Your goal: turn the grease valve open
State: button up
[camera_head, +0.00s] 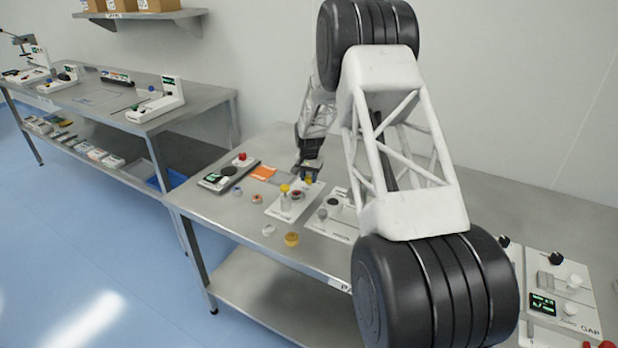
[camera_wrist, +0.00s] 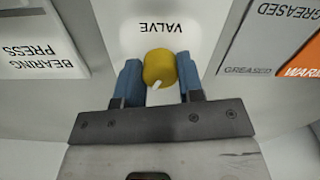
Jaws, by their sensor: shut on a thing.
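The grease valve's round yellow knob (camera_wrist: 159,66) sits on a white plate marked VALVE, which appears upside down in the wrist view. A short white pointer on the knob points down and slightly left in that view. My gripper (camera_wrist: 161,82) has its two blue fingers on either side of the knob, shut on it. In the head view my gripper (camera_head: 311,168) reaches down at the back of the bench, and the yellow knob (camera_head: 309,181) shows just below it. The fingers partly hide the knob's sides.
An orange card (camera_head: 263,172) and a grey device with a red button (camera_head: 241,157) lie to the left. Panels with small knobs stand in front, with a loose yellow ring (camera_head: 291,239) near the bench's front edge. My arm hides the bench's middle right.

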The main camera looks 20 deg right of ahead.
aim_at(309, 177)
jog(key=shift+m, duration=1.6)
jog(key=o, duration=0.9)
jog(key=shift+r, duration=0.1)
jog(key=shift+r, duration=3.8)
